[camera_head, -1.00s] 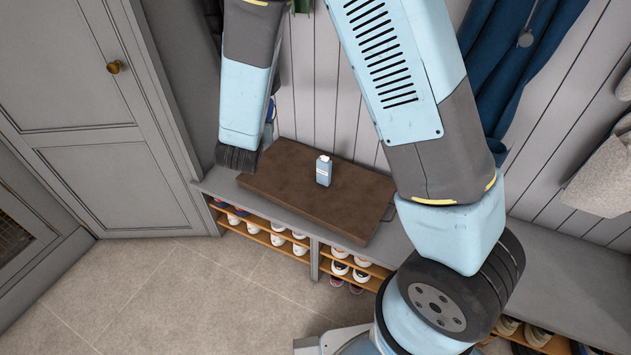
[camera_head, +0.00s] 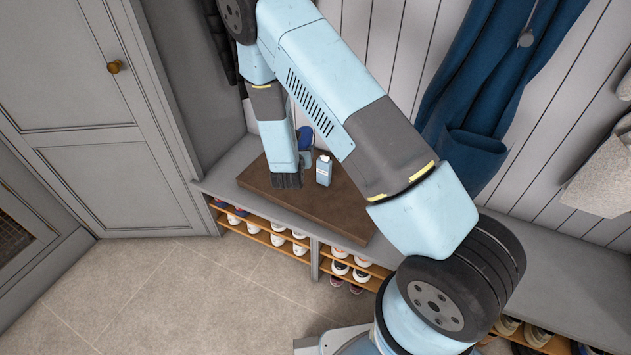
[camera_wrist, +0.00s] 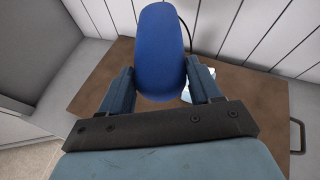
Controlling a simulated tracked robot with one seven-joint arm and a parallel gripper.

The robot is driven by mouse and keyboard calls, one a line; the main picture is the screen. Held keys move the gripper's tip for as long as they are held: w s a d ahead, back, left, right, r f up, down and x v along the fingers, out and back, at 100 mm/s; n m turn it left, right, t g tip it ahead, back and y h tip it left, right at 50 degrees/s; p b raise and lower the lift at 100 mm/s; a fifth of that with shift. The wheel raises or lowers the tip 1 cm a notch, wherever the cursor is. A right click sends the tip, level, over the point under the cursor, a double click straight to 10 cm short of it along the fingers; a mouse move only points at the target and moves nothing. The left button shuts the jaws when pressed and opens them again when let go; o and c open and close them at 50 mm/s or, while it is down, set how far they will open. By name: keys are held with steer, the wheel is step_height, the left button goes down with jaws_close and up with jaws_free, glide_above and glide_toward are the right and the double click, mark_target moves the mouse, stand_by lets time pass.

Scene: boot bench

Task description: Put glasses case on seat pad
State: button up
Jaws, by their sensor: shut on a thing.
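The blue, rounded glasses case (camera_wrist: 161,50) is held between the two fingers of my gripper (camera_wrist: 162,86) in the wrist view. In the head view the case (camera_head: 305,134) shows as a small dark blue shape beside my arm's end, partly hidden. My gripper (camera_head: 304,150) is shut on it, above the back part of the seat pad. The brown seat pad (camera_head: 345,212) lies flat on the bench. It also shows below the case in the wrist view (camera_wrist: 262,97). I cannot tell whether the case touches the pad.
A blue-grey bottle with a white cap (camera_head: 323,171) stands on the pad, close right of my gripper. The grey bench (camera_head: 225,180) holds shoes on shelves below. A panelled wall is behind, with blue clothing (camera_head: 500,70) hanging at right. The pad's front right is clear.

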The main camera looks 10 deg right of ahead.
mark_target(304, 194)
steer(key=shift+w+d+f, duration=0.15)
steer(key=shift+d+f, duration=0.25)
steer(key=shift+f, duration=0.25)
step_height(304, 194, down, 18)
steer(key=shift+r, duration=0.1)
stand_by(0.4)
steer(key=o, duration=1.2)
steer(key=v, duration=1.2)
